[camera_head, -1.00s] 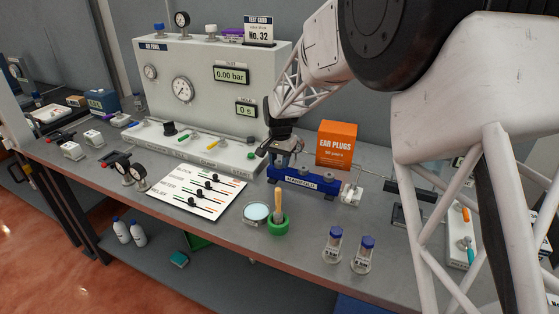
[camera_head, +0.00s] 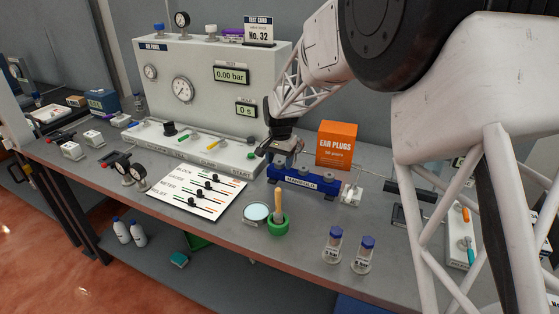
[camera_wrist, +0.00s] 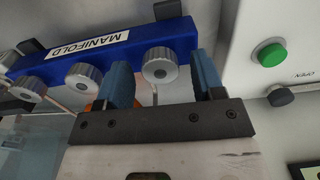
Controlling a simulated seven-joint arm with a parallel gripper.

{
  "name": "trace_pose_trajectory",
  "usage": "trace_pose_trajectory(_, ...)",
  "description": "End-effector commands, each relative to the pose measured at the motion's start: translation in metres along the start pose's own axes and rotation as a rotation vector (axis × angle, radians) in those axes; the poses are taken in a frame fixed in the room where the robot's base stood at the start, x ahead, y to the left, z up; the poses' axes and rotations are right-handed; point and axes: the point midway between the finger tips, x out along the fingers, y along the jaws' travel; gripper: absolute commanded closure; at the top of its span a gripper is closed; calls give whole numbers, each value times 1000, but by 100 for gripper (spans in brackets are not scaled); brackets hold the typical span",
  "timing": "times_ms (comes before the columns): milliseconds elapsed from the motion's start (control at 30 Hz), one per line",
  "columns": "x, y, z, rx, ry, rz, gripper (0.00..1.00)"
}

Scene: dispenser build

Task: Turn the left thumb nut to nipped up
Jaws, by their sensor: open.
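The blue manifold block (camera_head: 302,184) lies on the bench with a white MANIFOLD label. It also shows upside down in the wrist view (camera_wrist: 140,42). Its left thumb nut (camera_wrist: 160,66) is a grey knurled knob, seen between my two blue fingers. My gripper (camera_wrist: 163,82) is open, with one finger on each side of this nut and a visible gap at each side. In the head view my gripper (camera_head: 284,158) is over the left end of the block and hides that nut. The middle nut (camera_wrist: 84,76) and the far nut (camera_wrist: 28,88) sit along the block.
An orange ear plugs box (camera_head: 337,145) stands just behind the block. The white test panel (camera_head: 205,95) is behind and left, with a green button (camera_wrist: 269,55) near my gripper. A green holder (camera_head: 277,226) and two blue-capped vials (camera_head: 333,245) stand in front.

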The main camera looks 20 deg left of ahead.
Motion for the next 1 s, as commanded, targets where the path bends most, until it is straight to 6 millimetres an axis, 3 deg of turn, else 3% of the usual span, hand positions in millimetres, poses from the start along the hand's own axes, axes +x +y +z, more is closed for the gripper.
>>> trace_pose_trajectory(267, -17, 0, 0, 0, 1, -1, 38)
trace_pose_trajectory(700, -69, 0, 0, 0, 1, -1, 38)
trace_pose_trajectory(1000, -78, 0, 0, 0, 0, 0, 38)
